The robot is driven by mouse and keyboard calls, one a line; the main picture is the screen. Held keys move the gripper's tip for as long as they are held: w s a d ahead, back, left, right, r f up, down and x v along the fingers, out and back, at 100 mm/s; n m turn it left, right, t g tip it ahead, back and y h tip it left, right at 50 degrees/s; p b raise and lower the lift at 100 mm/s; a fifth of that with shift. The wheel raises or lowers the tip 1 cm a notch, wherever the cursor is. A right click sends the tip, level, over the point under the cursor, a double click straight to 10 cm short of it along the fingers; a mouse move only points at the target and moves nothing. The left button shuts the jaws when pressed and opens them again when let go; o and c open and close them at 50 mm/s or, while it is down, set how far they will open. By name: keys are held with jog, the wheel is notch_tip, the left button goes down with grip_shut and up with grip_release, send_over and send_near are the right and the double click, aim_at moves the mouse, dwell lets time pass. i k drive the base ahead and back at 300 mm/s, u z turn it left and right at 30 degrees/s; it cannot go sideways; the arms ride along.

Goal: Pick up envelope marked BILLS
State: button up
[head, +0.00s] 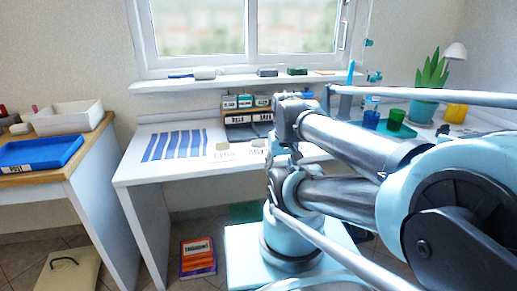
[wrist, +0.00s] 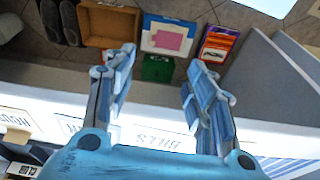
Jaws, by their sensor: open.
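The white envelope marked BILLS (wrist: 158,138) lies flat at the front of the white desk in the wrist view. My gripper (wrist: 158,70) is open and empty, its two fingers wide apart. The lettering shows between the finger bases, and the fingertips reach past the desk edge in the picture, over the floor. The gripper body hides part of the envelope. In the head view a pale lettered envelope (head: 222,155) lies on the desk right of the striped sheet; its word is too small to read surely. My arm hides the gripper there.
Another envelope marked HOUSE (wrist: 12,118) lies to the left in the wrist view. A labelled organiser (head: 248,118) stands at the desk's back. A striped sheet (head: 175,145) covers the desk's left. A blue tray (head: 40,152) sits on the left table. Boxes and a book (head: 198,257) are on the floor.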

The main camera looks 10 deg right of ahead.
aim_at(257, 150)
jog(key=u, duration=1.3)
jog(key=k, duration=1.5)
jog(key=z, duration=1.15)
jog(key=i, duration=1)
jog(key=u, duration=0.05)
